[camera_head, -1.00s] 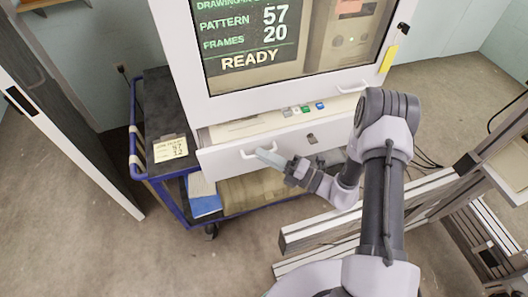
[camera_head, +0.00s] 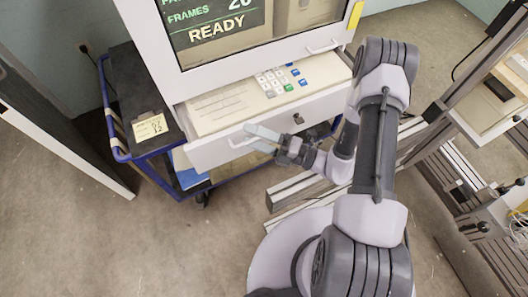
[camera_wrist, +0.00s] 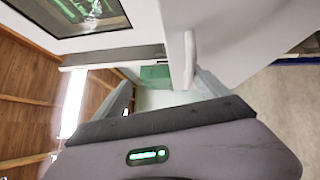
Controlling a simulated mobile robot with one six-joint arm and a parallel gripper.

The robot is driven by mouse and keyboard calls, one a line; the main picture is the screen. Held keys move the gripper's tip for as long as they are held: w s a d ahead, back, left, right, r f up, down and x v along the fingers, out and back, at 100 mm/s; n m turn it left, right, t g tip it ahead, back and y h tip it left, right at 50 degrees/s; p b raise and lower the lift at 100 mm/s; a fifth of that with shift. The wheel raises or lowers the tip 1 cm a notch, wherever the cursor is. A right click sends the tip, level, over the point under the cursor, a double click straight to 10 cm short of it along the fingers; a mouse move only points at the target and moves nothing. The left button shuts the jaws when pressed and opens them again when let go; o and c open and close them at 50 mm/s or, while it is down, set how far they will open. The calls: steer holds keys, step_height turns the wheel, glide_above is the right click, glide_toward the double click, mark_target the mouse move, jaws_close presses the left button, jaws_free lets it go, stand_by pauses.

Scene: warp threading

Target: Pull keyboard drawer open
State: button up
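The keyboard drawer (camera_head: 222,151) is pulled out beneath the screen cabinet, and the keypad inside it shows. A white bar handle (camera_head: 240,143) is on its front; the handle (camera_wrist: 189,60) also shows upright in the wrist view. My gripper (camera_head: 252,138) is at this handle with its two pale fingers spread apart. In the wrist view the handle stands between the two fingers (camera_wrist: 183,80), with gaps visible. Whether a finger touches the handle I cannot tell. The drawer's right end is partly hidden by my arm.
Aluminium rails (camera_head: 290,190) lie low to the right, behind my arm. The floor in front of the drawer is clear at left.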

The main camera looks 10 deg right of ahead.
steer(key=o, duration=0.3)
steer(key=s, duration=0.2)
steer(key=s+d+p, duration=0.1)
steer(key=s, duration=0.2)
steer(key=s+d+r, duration=0.1)
steer(key=s, duration=0.1)
steer(key=shift+s, duration=0.4)
steer(key=shift+s+d+f, duration=0.2)
steer(key=shift+s+d, duration=0.05)
steer(key=shift+d, duration=0.35)
steer(key=v, duration=0.4)
steer(key=shift+d, duration=0.15)
steer(key=c, duration=0.7)
steer(key=shift+b+v, duration=0.3)
steer(key=shift+v, duration=1.3)
steer(key=shift+c, duration=0.2)
